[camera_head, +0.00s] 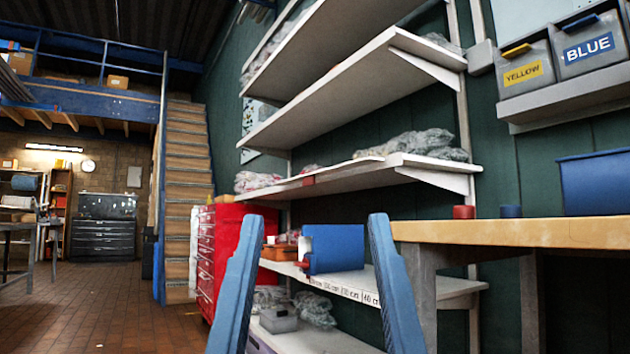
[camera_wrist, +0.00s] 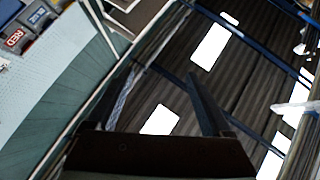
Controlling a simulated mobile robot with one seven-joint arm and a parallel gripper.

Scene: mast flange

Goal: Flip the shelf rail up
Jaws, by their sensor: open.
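Pale shelves hang on the green wall in the head view. I cannot tell for certain which part is the shelf rail. My gripper (camera_wrist: 163,75) shows dark in the wrist view, pointing up toward the roof. Its fingers are apart with nothing between them.
A blue bin (camera_head: 337,248) stands on the lower shelf. A wooden bench (camera_head: 510,232) is at the right, below yellow and blue labelled bins (camera_head: 555,60). A red cabinet (camera_head: 232,245) stands at the left of the shelves. The brick floor (camera_head: 110,310) at the left is clear.

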